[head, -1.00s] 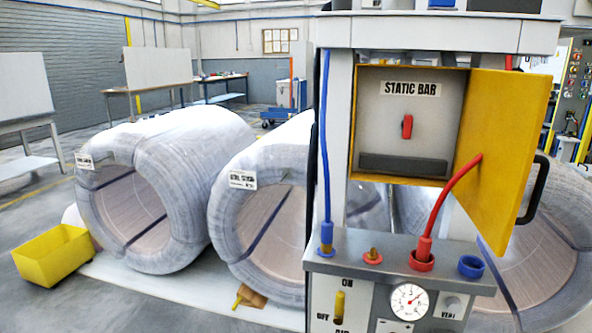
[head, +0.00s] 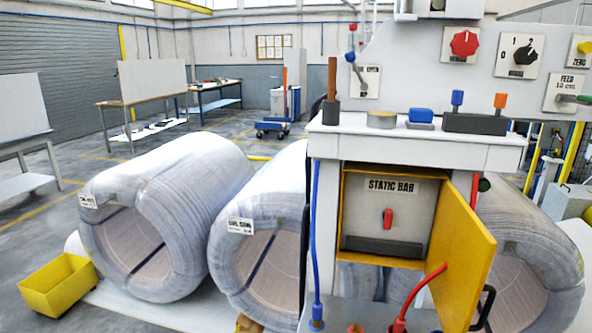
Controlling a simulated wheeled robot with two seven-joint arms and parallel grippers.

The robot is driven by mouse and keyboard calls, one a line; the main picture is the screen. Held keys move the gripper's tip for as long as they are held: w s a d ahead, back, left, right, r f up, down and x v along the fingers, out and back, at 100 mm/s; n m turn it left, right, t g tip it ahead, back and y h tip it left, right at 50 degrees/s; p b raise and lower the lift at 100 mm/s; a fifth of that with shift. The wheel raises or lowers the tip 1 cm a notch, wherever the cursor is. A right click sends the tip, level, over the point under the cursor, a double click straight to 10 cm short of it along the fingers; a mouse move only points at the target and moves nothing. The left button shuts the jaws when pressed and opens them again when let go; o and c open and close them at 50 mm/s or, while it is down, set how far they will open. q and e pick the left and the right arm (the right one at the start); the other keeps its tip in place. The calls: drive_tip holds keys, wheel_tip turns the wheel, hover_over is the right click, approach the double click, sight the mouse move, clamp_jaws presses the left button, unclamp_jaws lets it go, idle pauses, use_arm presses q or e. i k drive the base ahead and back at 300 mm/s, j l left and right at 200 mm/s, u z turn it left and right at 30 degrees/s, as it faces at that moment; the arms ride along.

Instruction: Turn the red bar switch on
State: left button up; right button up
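The red bar switch (head: 388,218) is a small red lever on the grey back panel of an open box, below a label reading STATIC BAR (head: 391,185). It stands roughly upright; I cannot tell from its shape alone whether it is on or off. The box has a yellow frame, and its yellow door (head: 462,250) hangs open to the right. A dark strip (head: 383,246) lies below the switch. Neither of my grippers shows in the head view.
Above the box is a white shelf (head: 420,150) with a tin, blue and orange-topped items. A control panel with a red knob (head: 464,43) stands behind it. A blue hose (head: 315,240) and red hose (head: 425,285) run nearby. Wrapped coils (head: 175,200) and a yellow bin (head: 57,285) stand left.

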sight(388, 218)
drive_tip(key=k+l, duration=0.1)
drive_tip(key=l, duration=0.75)
drive_tip(key=k+l, duration=0.15)
drive_tip(key=l, duration=0.25)
drive_tip(key=k+l, duration=0.1)
drive_tip(key=l, duration=0.35)
drive_tip(key=j, duration=0.15)
